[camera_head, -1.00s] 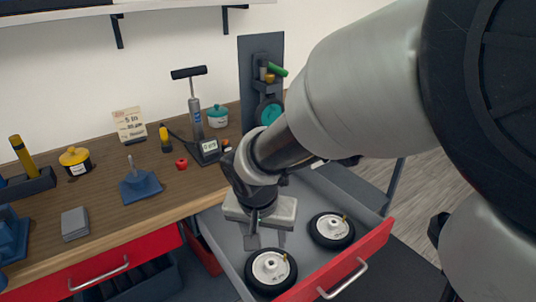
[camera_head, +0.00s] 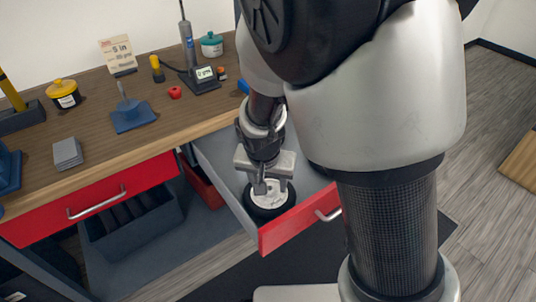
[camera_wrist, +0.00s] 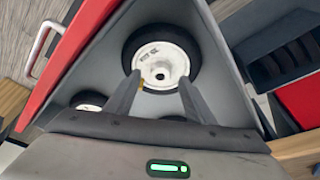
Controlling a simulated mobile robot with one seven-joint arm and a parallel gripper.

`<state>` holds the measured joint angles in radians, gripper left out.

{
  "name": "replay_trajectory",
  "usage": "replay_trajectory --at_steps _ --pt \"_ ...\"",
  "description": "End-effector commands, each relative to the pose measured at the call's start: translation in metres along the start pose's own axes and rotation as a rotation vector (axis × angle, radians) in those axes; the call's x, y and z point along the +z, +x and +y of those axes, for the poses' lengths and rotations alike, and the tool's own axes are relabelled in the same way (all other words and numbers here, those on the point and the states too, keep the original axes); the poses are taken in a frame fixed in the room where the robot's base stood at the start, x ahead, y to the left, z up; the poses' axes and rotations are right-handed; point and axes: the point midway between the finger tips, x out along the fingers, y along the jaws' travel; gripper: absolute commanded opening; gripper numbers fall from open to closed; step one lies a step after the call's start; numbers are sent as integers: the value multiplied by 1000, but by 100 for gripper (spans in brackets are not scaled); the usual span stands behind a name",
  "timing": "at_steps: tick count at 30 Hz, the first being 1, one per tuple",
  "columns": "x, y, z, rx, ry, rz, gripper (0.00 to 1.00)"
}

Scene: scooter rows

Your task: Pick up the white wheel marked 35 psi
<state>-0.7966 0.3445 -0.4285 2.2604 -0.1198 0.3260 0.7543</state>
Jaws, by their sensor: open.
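A black-tyred wheel with a white hub (camera_head: 266,209) lies flat in the open drawer, near its red front. In the wrist view this wheel (camera_wrist: 172,58) lies just beyond my fingertips; its hub carries small dark print that I cannot read for sure. My gripper (camera_head: 271,188) points down over the wheel, open and empty. In the wrist view the two fingers of my gripper (camera_wrist: 158,82) stand apart in front of the hub's near side. A second white-hubbed wheel (camera_wrist: 88,98) shows partly beside the left finger; my arm hides it in the head view.
The grey drawer (camera_head: 224,160) has a red front (camera_head: 290,226) with a handle, and its walls stand close around the wheels. The wooden bench (camera_head: 150,100) to the left holds a pump gauge (camera_head: 204,76), a blue block (camera_head: 130,115) and several small items.

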Motion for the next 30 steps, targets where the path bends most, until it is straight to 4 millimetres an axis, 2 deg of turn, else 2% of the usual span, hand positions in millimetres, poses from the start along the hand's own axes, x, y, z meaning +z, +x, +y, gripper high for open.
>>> replay_trajectory --at_steps 1,3,10,19,30 --pt "1 12 1 2 1 -2 49" --pt "1 18 0 1 0 -1 49" --pt "0 18 0 0 -1 0 49" --pt "0 18 0 0 -1 0 0" --pt "-1 14 -1 -2 0 1 0"
